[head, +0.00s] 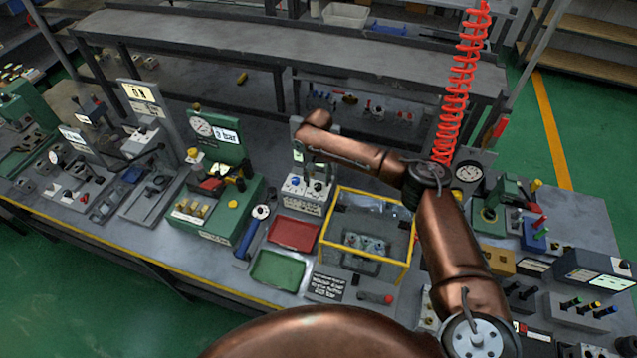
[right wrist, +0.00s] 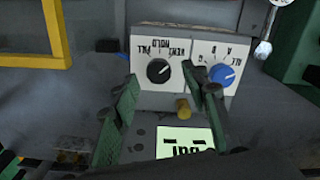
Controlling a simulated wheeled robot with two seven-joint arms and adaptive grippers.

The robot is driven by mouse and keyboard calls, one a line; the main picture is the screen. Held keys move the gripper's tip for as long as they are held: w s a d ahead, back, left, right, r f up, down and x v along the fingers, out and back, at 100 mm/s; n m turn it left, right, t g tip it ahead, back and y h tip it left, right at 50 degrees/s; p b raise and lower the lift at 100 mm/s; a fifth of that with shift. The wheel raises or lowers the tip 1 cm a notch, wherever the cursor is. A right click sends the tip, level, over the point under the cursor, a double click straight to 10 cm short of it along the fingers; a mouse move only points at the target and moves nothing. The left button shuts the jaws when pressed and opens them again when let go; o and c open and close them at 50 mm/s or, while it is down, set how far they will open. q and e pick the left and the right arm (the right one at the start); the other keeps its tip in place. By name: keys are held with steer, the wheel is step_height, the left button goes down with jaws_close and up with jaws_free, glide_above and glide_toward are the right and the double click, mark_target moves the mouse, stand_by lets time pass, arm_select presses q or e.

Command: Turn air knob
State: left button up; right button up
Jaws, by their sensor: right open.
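A small grey control unit (head: 303,207) stands at the middle of the bench. In the right wrist view its white panel carries a black knob (right wrist: 158,71) with the words FILL, HOLD and VENT around it. Beside it is a blue knob (right wrist: 221,75) marked A, B, C and ALL. The view is upside down. My right gripper (right wrist: 162,83) is open, its two fingertips apart on either side of the black knob; I cannot tell whether they touch it. In the head view this gripper (head: 317,172) is small at the unit. My left gripper is out of view.
A yellow-framed bin (head: 323,238) stands right of the unit; red (head: 293,234) and green (head: 278,270) trays lie in front. A green gauge station (head: 228,205) is on the left. A red coiled hose (head: 460,85) hangs by my right arm. A lit display (right wrist: 188,143) and brass piece (right wrist: 183,109) sit near the fingers.

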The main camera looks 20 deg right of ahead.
steer(key=shift+f, duration=1.05)
steer(key=shift+d, duration=0.1)
steer(key=shift+s, duration=0.1)
jaws_close()
